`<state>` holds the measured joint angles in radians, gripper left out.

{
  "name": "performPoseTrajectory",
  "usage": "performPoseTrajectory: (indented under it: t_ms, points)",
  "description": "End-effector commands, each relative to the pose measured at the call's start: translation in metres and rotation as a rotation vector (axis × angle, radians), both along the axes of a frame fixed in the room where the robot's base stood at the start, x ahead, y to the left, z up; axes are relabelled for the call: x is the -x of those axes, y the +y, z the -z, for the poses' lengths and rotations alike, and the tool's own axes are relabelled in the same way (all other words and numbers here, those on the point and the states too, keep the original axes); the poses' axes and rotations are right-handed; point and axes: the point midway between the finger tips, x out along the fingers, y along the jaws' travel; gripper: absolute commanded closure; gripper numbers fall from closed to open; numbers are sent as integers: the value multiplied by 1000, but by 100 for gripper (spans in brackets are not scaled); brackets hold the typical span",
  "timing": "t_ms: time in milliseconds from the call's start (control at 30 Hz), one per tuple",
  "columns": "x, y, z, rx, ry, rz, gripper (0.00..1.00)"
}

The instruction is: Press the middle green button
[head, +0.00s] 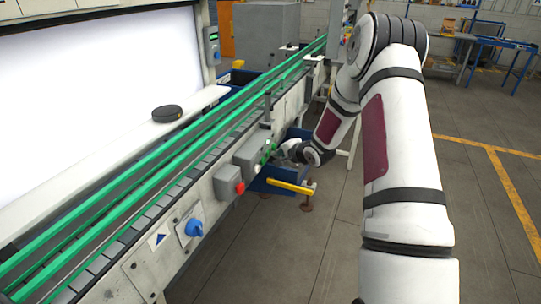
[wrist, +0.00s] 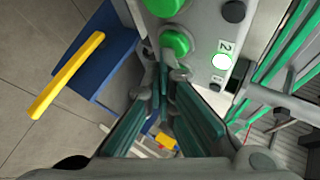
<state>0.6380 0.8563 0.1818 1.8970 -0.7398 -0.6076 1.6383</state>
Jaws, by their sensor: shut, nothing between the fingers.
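A grey control box (head: 250,152) is mounted on the side of the conveyor. In the wrist view its face (wrist: 203,40) carries a domed green button (wrist: 175,42), another large green button (wrist: 163,5) at the top edge and a small lit green one (wrist: 221,61) beside a label "2". My gripper (wrist: 164,74) is shut and empty, its fingertips just below the domed green button in the picture. I cannot tell whether they touch it. In the head view my gripper (head: 280,151) is at the box's right side, small and partly hard to make out.
Green conveyor rails (head: 150,185) run along the left. A red button box (head: 229,184) and a blue knob (head: 194,227) sit nearer on the conveyor side. A blue bracket with a yellow bar (head: 290,186) stands below my gripper. The floor at the right is open.

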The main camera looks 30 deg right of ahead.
Motion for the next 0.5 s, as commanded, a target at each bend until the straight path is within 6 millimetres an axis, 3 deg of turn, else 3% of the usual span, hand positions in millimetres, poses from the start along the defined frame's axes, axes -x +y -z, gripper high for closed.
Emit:
performPoseTrajectory:
  t_ms: [500]
  points:
    - [5, -3, -1, 0, 0, -2, 100]
